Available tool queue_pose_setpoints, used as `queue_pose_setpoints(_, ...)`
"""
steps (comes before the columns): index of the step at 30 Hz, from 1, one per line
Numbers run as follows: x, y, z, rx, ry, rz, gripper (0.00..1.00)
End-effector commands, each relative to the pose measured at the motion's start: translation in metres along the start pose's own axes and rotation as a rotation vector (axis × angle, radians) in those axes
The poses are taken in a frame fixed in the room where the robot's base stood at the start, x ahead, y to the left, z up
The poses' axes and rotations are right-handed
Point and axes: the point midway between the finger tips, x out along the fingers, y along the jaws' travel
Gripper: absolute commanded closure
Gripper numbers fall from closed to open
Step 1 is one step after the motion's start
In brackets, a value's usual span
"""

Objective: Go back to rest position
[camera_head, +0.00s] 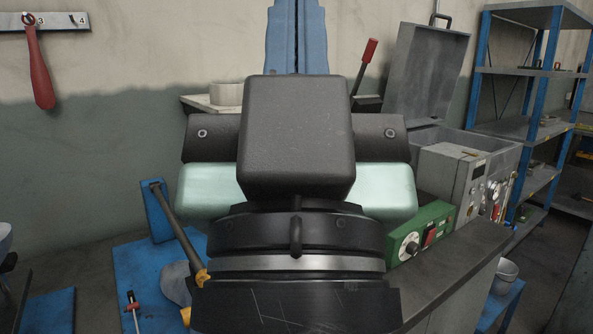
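My gripper (297,140) fills the middle of the view, seen from behind along my wrist. A dark block, a dark bar with a screw at each end and a pale green body belong to this end of my arm, above a black wrist with a silver ring. The fingers are hidden behind it, so I cannot see whether they are open or shut, or whether they hold anything. A rotary sole mould cannot be made out; what lies straight ahead is hidden.
A blue column (297,38) rises behind my gripper. A green control box (420,232) and a grey machine with raised lid (428,72) stand right, before blue shelves (535,70). A red-handled tool (40,75) hangs left. A blue surface (150,275) with tools lies lower left.

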Motion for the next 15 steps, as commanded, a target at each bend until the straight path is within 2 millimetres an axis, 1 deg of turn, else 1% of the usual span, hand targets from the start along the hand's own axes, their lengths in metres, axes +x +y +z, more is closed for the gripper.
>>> queue_pose_setpoints(1,0.024,0.0,-0.023,0.0,0.0,0.0,1.0)
queue_pose_setpoints(9,0.086,0.0,-0.082,0.0,0.0,-0.001,1.0)
queue_pose_setpoints(12,0.108,0.0,-0.102,0.0,0.0,-0.001,1.0)
queue_pose_setpoints(15,0.124,0.0,-0.118,0.001,-0.001,-0.001,1.0)
